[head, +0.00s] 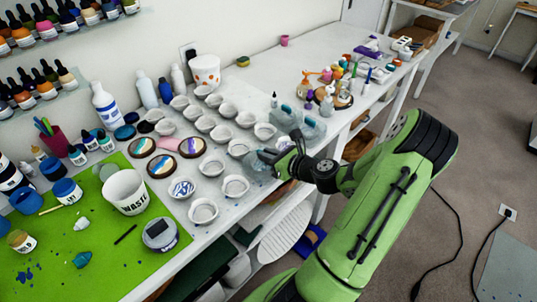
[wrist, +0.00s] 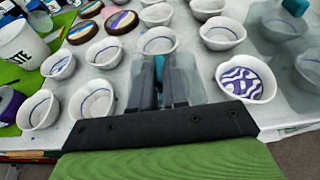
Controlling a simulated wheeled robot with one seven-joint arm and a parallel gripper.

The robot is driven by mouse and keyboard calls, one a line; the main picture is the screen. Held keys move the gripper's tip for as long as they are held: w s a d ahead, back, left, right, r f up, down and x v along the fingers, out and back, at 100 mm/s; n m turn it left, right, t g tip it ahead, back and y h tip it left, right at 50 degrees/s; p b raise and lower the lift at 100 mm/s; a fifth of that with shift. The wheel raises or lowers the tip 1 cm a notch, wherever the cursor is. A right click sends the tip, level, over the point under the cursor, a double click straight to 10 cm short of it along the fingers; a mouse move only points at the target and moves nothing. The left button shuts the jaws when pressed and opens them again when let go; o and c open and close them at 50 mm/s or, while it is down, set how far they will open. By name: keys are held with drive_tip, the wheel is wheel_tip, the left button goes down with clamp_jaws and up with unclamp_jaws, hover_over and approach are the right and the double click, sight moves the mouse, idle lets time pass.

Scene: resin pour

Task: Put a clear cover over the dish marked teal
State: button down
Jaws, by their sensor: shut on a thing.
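My gripper (wrist: 160,88) is shut on the teal knob (wrist: 158,66) of a clear cover (wrist: 187,78). In the head view the gripper (head: 277,155) is over the right front of the white table, with the see-through cover (head: 258,168) just below it. Whether the cover touches the table or has a dish under it, I cannot tell. White dishes stand around it; one with a purple swirl (wrist: 247,82) is close on the right, and one with a blue swirl (head: 182,188) is to the left. I cannot make out a teal mark on any dish.
Two more clear covers with teal knobs (head: 287,117) (head: 312,130) stand behind and right. Several dishes, round coasters (head: 161,166), a WASTE cup (head: 125,192) and a green mat (head: 95,238) fill the left. The table's front edge is close to the gripper.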

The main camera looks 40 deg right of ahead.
drive_tip(key=shift+f, duration=0.1)
drive_tip(key=c, duration=1.1)
unclamp_jaws()
drive_tip(key=shift+o, duration=0.2)
drive_tip(key=p+v, duration=0.2)
drive_tip(key=v, duration=1.3)
drive_tip(key=shift+s+p, duration=0.35)
drive_tip(key=shift+p, duration=0.05)
